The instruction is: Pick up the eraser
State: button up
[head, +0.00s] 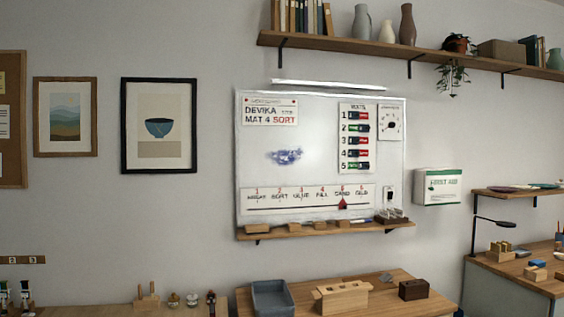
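My gripper is not in view.
The whiteboard (300,180) has a blue smudge. Below, a wooden table (381,304) holds a grey bin (271,298), a wooden rack (341,297) and a dark brown box (413,289). A shelf (330,44) hangs above; a desk with a lamp (494,223) stands right.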

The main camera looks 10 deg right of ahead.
aim_at(256, 228)
jog(key=z, duration=0.75)
jog(key=i, duration=2.4)
jog(key=u, duration=2.85)
